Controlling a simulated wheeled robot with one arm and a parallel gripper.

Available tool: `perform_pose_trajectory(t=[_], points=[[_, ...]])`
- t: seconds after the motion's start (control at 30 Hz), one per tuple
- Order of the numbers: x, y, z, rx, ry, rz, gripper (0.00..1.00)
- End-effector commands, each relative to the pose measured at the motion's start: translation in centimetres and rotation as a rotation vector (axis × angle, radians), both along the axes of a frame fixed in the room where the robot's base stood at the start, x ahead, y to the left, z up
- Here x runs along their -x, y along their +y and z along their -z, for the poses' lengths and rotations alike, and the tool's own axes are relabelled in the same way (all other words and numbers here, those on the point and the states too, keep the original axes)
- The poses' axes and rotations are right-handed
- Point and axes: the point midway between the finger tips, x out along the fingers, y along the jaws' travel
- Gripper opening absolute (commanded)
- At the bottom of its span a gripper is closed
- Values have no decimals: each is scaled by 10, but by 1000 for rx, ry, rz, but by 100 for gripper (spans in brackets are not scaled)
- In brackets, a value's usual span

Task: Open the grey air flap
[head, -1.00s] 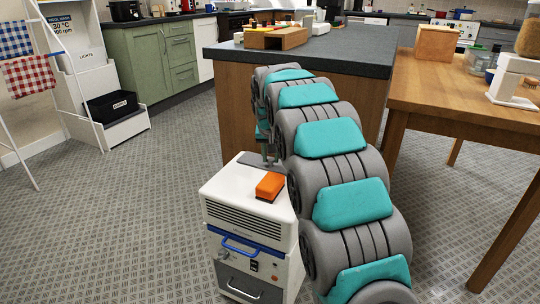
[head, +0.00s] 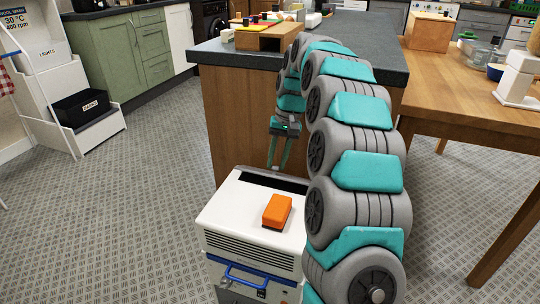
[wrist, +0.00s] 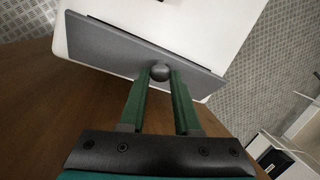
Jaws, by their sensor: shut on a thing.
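The white machine (head: 240,208) stands on the floor in front of the wooden island, with a long dark opening (head: 254,180) along the back of its top. In the wrist view the grey air flap (wrist: 118,48) is a long flat panel with a round grey knob (wrist: 160,73). A dark gap runs along part of its far edge. My gripper (head: 275,166) is at the back edge of the machine's top. In the wrist view its green fingers (wrist: 161,76) are shut on the knob. The flap's exact tilt is hard to tell.
An orange block (head: 277,211) sits on the machine's white top, in front of the opening. The island (head: 235,120) stands close behind the machine. A wooden table (head: 450,95) is at the right. The floor to the left is clear.

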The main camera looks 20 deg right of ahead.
Motion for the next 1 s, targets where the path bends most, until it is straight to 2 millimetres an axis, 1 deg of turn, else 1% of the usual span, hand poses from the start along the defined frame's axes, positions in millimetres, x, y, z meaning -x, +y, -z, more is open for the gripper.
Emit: perform_pose_trajectory(t=[0.43,0.47,0.7,1.0], points=[[2,-1,-1,-7,6,0,0],[2,-1,-1,-7,6,0,34],[3,-1,-1,-6,8,0,61],[3,-1,-1,-6,8,1,61]])
